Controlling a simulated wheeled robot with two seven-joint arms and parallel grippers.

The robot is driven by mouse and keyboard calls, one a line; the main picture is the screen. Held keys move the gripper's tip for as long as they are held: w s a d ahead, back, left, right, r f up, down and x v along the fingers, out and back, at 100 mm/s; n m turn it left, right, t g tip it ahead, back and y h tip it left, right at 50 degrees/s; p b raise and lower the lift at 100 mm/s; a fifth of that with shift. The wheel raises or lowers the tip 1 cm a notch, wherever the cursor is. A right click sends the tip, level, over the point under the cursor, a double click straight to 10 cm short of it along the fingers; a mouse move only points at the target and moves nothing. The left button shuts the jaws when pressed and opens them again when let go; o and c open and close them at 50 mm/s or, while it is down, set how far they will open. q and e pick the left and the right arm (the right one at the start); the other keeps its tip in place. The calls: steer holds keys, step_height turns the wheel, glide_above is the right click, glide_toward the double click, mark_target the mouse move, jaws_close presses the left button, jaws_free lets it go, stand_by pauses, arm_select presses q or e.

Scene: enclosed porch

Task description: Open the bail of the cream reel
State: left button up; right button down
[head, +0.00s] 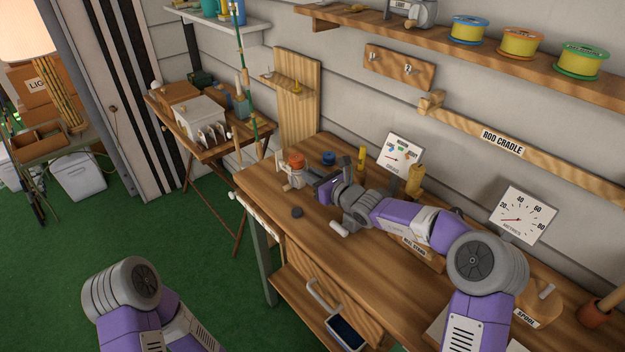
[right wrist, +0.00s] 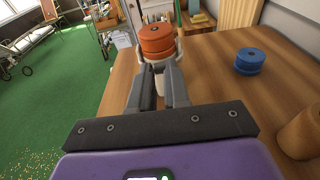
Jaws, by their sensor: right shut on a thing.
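The cream reel (head: 293,178) stands near the far left end of the wooden bench, with an orange spool (head: 296,160) on top. In the right wrist view the orange spool (right wrist: 157,40) shows just beyond the fingertips, with cream parts of the reel (right wrist: 180,51) beside it. My right gripper (head: 309,182) reaches in from the right and is shut on part of the reel; its fingers (right wrist: 158,70) hide most of the lower body. I cannot make out the bail's position. Only a link of my left arm shows, at lower left; its gripper is out of view.
The bench's left corner is clear.

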steer(key=c, duration=1.1)
jaws_free()
steer(key=shift+p+v, duration=0.45)
steer(key=shift+v, duration=3.4)
